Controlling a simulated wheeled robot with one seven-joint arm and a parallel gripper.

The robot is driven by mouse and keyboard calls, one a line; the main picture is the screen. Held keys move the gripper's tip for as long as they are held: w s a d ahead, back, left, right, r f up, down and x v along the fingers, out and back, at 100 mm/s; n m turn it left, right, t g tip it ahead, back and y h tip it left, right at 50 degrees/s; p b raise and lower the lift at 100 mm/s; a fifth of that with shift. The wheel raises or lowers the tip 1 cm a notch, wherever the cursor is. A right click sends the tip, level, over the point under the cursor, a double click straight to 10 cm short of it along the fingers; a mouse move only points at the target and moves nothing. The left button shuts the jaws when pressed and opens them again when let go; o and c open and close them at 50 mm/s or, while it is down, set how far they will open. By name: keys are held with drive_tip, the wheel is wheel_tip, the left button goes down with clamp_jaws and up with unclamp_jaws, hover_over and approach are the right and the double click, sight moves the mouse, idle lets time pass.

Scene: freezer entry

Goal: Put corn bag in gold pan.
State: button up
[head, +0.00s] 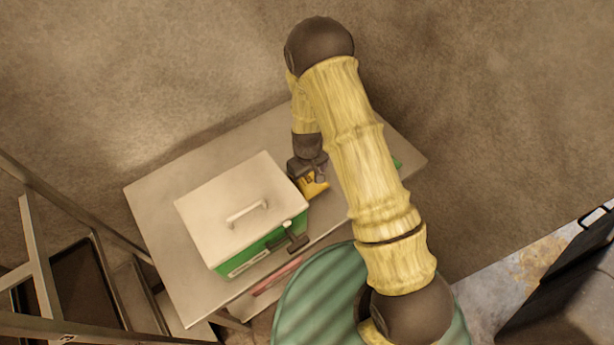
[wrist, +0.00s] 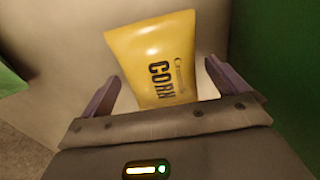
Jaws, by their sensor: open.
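The yellow corn bag (wrist: 160,60) lies on the pale table top, its dark CORN lettering showing in the wrist view. In the head view the bag (head: 315,188) shows just below my gripper (head: 308,172), right beside the green box. In the wrist view the two fingers of my gripper (wrist: 166,88) are spread, with the bag's lower part between them. The fingers look apart from the bag's sides; I cannot tell whether they touch it. No gold pan can be made out in either view.
A green box with a white handled lid (head: 235,205) stands left of the bag on the table (head: 160,195). A green thing (head: 397,164) shows partly behind my arm. A metal rack with dark trays (head: 85,285) stands at lower left. A dark container (head: 560,285) is at lower right.

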idle(0.5)
drive_tip(key=c, duration=1.3)
wheel_tip(320, 180, up, 10)
drive_tip(key=b, duration=0.3)
